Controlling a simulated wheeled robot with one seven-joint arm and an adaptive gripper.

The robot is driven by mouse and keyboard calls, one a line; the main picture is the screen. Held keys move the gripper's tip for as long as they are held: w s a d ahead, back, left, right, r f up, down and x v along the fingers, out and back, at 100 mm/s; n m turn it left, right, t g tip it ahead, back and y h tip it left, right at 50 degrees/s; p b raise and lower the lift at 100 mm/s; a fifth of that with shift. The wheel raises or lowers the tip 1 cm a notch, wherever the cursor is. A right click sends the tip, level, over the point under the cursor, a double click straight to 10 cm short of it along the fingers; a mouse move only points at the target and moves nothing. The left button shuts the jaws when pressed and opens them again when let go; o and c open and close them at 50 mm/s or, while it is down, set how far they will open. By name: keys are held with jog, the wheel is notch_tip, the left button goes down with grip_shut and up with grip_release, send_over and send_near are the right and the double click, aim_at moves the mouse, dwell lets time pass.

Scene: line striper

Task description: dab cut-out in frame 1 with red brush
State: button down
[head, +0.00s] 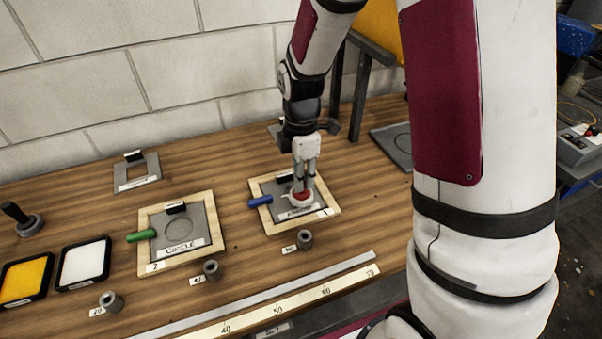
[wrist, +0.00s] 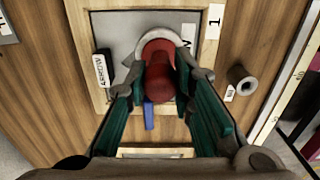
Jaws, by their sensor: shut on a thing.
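My gripper (head: 304,178) points down over frame 1 and is shut on the red brush (head: 301,194), which stands about upright. I cannot tell whether the brush touches the plate.
Frame 2 (head: 145,220), with a circle plate and green peg (head: 141,236), lies to the left. Yellow (head: 25,279) and white (head: 83,262) pads are at far left. Small grey cylinders (head: 304,239) and a ruler strip (head: 290,306) line the front. A grey plate (head: 392,146) lies at right.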

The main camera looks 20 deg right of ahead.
dwell(0.4)
jog(key=shift+r+p, duration=1.2)
jog(key=shift+r, duration=1.05)
jog(key=shift+w+f+p, duration=1.6)
jog(key=shift+f+p, duration=0.25)
jog(key=shift+p, duration=0.35)
jog(key=shift+f, duration=0.5)
jog(key=shift+r, duration=0.15)
